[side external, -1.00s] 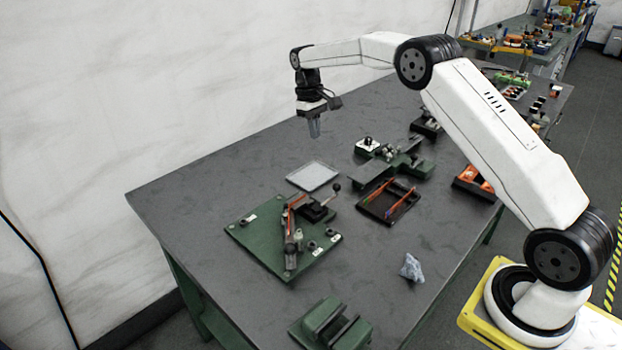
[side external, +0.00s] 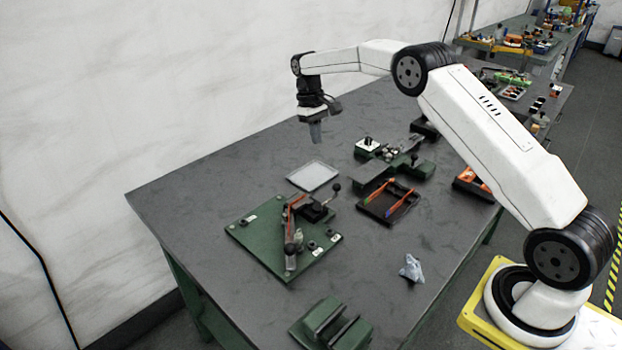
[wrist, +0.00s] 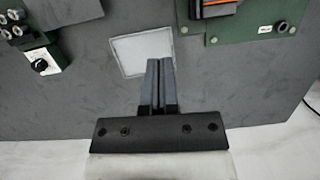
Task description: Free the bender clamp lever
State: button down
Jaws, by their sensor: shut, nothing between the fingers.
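The bender is a green plate (side external: 258,246) with a dark clamp block on it, at the front left of the bench in the side view. A clamp lever with a round black knob (side external: 336,187) sticks up at its back right. Orange-red strips (side external: 292,214) lie along the bender's bar.
A pale square sheet (side external: 312,175) lies behind the bender. A crumpled grey-blue cloth (side external: 411,268) and a green block (side external: 318,318) are nearer the front.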

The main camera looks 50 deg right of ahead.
jog(key=shift+s+a+f, duration=0.1)
jog(key=shift+s+f, duration=0.8)
jog(key=shift+f, duration=0.7)
jog(key=shift+s+d+f, duration=0.1)
jog(key=shift+s+f, duration=0.85)
jog(key=shift+f, duration=0.7)
jog(key=shift+s+a+f, duration=0.1)
jog(key=shift+s+f, duration=0.8)
jog(key=shift+f, duration=0.7)
jog(key=shift+s+m, duration=0.2)
jog(key=shift+m, duration=0.4)
